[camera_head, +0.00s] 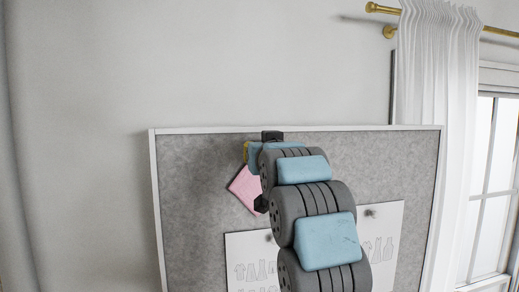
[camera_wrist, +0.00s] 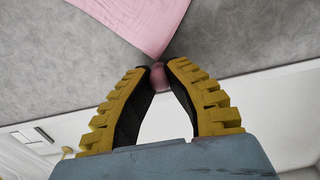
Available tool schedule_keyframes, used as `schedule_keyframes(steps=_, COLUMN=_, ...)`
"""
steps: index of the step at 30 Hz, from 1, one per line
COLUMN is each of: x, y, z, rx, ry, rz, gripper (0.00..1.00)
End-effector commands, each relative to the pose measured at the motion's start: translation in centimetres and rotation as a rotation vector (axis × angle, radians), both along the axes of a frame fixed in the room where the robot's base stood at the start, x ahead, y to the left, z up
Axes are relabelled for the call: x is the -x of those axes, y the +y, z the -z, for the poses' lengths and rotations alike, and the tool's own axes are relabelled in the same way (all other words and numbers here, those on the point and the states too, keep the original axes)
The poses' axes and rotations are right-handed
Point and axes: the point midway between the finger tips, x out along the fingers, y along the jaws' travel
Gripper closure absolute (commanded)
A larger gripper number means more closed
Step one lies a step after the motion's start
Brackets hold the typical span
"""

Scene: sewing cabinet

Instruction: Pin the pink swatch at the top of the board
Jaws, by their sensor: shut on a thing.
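The pink swatch (camera_head: 245,188) shows in the head view against the upper part of the grey board (camera_head: 200,165), tilted like a diamond, its right part hidden by my arm. In the wrist view the swatch (camera_wrist: 135,18) lies across the top edge, with one corner reaching my fingertips. My gripper (camera_wrist: 161,72) has yellow and black fingers, shut at the tips on a small pinkish, rounded thing (camera_wrist: 158,77) that looks like a pin head. It is at the swatch's corner, close to the board's white frame. Whether the pin is in the board cannot be told.
White pattern sheets (camera_head: 252,262) are on the board below, held by grey pins (camera_head: 370,212). A white curtain (camera_head: 435,100) on a brass rod (camera_head: 385,9) and a window (camera_head: 490,170) are at the right. The wall above and left of the board is bare.

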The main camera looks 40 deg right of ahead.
Motion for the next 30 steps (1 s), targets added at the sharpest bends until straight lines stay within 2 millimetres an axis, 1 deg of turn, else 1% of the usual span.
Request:
schedule_keyframes(steps=18, x=-0.43, y=-0.25, z=0.00, rx=0.000, ry=0.000, rz=0.000, gripper=1.00)
schedule_keyframes(steps=19, x=-0.43, y=-0.25, z=0.00, rx=0.000, ry=0.000, rz=0.000, gripper=0.83)
schedule_keyframes(steps=20, x=-0.44, y=-0.24, z=0.00, rx=0.000, ry=0.000, rz=0.000, gripper=0.75)
schedule_keyframes(steps=21, x=-0.44, y=-0.24, z=0.00, rx=0.000, ry=0.000, rz=0.000, gripper=0.63)
schedule_keyframes(steps=22, x=-0.44, y=-0.24, z=0.00, rx=0.000, ry=0.000, rz=0.000, gripper=0.59)
schedule_keyframes(steps=30, x=-0.42, y=-0.23, z=-0.01, rx=0.000, ry=0.000, rz=0.000, gripper=0.59)
